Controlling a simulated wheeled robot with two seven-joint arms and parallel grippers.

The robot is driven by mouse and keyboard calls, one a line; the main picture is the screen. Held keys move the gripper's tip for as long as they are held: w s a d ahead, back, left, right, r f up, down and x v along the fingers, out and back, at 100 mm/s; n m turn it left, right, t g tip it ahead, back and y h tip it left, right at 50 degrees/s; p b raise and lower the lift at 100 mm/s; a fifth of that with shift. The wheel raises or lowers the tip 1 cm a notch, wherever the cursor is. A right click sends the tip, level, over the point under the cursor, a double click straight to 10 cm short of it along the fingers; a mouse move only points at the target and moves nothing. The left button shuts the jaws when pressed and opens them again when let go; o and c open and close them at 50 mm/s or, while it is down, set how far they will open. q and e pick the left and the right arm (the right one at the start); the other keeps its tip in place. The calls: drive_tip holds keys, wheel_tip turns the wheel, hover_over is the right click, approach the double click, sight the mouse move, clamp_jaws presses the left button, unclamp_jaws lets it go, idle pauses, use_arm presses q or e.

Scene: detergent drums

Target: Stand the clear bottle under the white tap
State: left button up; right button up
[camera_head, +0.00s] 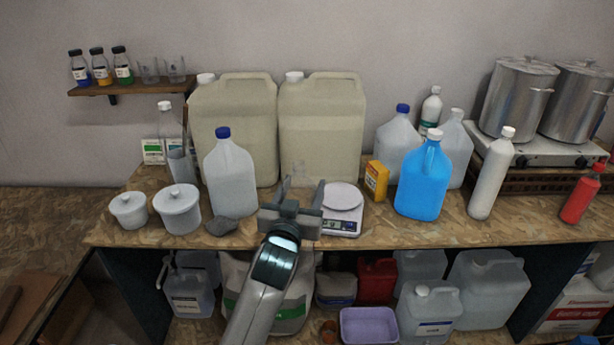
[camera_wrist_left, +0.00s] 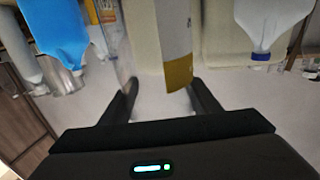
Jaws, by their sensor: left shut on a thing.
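My left gripper (camera_head: 290,212) reaches in over the front of the worktop, just left of the kitchen scale. It is shut on the clear bottle (camera_head: 299,172), whose see-through top shows faintly above the fingers, in front of the two big drums. In the left wrist view the fingers (camera_wrist_left: 163,100) stand on either side of the bottle, and a white and ochre strip (camera_wrist_left: 178,45) shows between them. The left drum (camera_head: 236,125) and right drum (camera_head: 322,125) stand behind. I cannot make out the white tap. The bottle's base is hidden by the gripper.
The scale (camera_head: 342,205) is close on the right, with a yellow box (camera_head: 376,181) and a blue jug (camera_head: 423,183) beyond. The worktop's front edge is close.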

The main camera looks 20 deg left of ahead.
use_arm(q)
drive_tip(key=s+a+f+h+b, duration=0.1)
drive_tip(key=s+f+b, duration=0.9)
drive_tip(key=s+f, duration=0.4)
drive_tip(key=shift+s+m, duration=0.4)
drive_tip(key=shift+s, duration=0.25)
